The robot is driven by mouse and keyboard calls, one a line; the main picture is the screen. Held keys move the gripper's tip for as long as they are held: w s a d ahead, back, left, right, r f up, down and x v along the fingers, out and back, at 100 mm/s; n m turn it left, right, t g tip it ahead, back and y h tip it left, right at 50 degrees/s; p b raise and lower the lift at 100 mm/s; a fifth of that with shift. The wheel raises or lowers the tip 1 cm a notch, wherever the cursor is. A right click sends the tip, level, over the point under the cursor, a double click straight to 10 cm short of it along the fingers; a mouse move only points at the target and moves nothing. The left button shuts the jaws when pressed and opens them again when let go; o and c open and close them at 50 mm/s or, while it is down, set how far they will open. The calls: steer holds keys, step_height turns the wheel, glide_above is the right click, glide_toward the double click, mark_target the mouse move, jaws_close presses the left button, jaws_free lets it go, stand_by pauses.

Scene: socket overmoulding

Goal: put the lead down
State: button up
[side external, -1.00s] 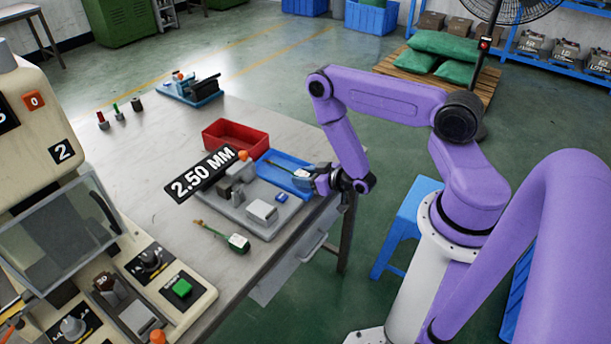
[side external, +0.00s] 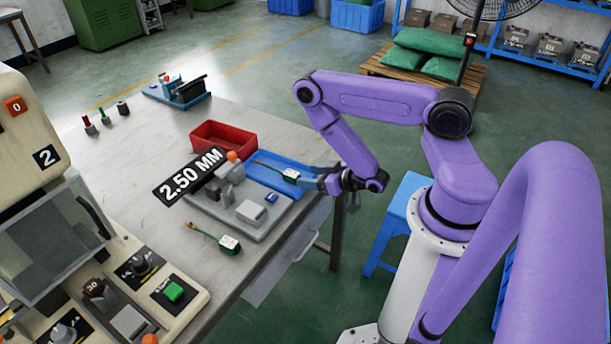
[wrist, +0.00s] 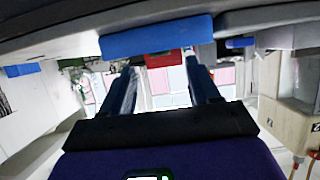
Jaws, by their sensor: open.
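A lead (side external: 290,175) with a white and green end and a thin green-yellow cable lies in the blue tray (side external: 262,178) near the table's right edge. My gripper (side external: 308,178) is just right of the lead's white end, its fingers apart and apparently clear of it. In the wrist view my gripper (wrist: 162,72) shows two spread fingers with nothing held between them. A second lead (side external: 229,244) lies on the bare table nearer the camera.
A grey fixture (side external: 240,208) with an orange knob and a "2.50 MM" label stands left of the tray. A red bin (side external: 222,142) is behind it. The press with its controls (side external: 130,290) fills the left.

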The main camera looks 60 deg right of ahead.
steer(key=shift+s+r, duration=0.2)
steer(key=shift+s, duration=0.15)
steer(key=shift+n+g+y, duration=0.5)
steer(key=shift+g+y, duration=0.1)
steer(key=shift+g, duration=0.1)
steer(key=w+a, duration=0.1)
steer(key=a, duration=0.1)
steer(key=w+a+r, duration=0.1)
steer(key=w+a, duration=0.1)
steer(key=a, duration=0.2)
steer(key=w+a+r+n+g+y, duration=0.1)
steer(key=a+r+g, duration=0.1)
steer(key=a, duration=0.1)
steer(key=shift+w+a, duration=0.15)
steer(key=shift+a, duration=0.2)
steer(key=s+a+r+n+g+y, duration=0.2)
steer(key=s+a+r+n+g, duration=0.2)
steer(key=a+r, duration=0.45)
steer(key=s+a+r+n+g+h, duration=0.1)
steer(key=s+a+r+n+g, duration=0.25)
steer(key=s+r, duration=0.4)
steer(key=s+d+r+n+g+h, duration=0.1)
steer(key=s+d+r, duration=0.2)
steer(key=s, duration=0.3)
steer(key=s+d+r+n+g+h, duration=0.1)
steer(key=s+d+r+n, duration=0.1)
steer(key=s, duration=0.4)
steer(key=shift+d+r+h, duration=0.4)
steer(key=shift+d+r, duration=0.1)
steer(key=shift+d, duration=0.05)
